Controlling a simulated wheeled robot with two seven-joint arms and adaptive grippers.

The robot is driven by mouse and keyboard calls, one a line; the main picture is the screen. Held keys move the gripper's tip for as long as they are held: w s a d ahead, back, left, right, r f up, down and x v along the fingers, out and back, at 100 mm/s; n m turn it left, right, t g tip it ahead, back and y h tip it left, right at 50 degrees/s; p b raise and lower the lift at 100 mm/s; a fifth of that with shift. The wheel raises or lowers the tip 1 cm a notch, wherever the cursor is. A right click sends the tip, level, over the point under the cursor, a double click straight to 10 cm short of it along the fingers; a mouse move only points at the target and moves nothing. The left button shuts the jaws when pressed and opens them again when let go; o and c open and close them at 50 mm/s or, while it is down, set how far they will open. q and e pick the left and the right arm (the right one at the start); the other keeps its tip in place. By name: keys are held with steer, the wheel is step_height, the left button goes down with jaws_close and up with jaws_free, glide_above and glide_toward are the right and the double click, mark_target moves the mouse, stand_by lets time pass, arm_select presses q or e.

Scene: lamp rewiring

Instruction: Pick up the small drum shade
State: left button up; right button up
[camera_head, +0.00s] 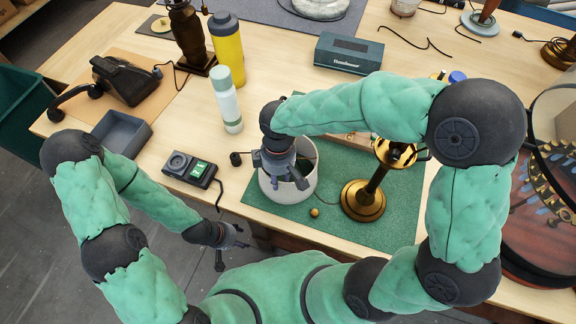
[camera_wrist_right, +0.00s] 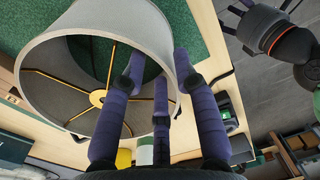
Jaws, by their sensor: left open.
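The small drum shade (camera_head: 268,187) is a pale grey-white drum on the front of the green mat, wide opening up. In the right wrist view the shade (camera_wrist_right: 75,35) shows its round rim and brass spokes. My right gripper (camera_head: 285,175) is over the shade from above, with fingers spread. In the wrist view my right gripper (camera_wrist_right: 160,70) has a finger inside the opening and another outside the wall, apart from each other; contact is unclear. My left gripper (camera_head: 228,243) is open and empty off the table's front edge; it also shows in the right wrist view (camera_wrist_right: 270,30).
A brass lamp stand (camera_head: 364,198) stands right of the shade, with a small brass ball (camera_head: 314,212) between them. A meter (camera_head: 190,168), a white bottle (camera_head: 227,100) and a yellow bottle (camera_head: 227,50) stand left. A teal box (camera_head: 348,54) is behind.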

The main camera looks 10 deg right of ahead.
steer(key=f, duration=0.1)
steer(key=f+b, duration=0.1)
steer(key=f, duration=0.3)
steer(key=shift+s+a+f+b, duration=0.15)
steer(key=shift+s+a+b, duration=0.15)
steer(key=shift+a+b, duration=0.1)
steer(key=shift+d, duration=0.1)
jaws_close()
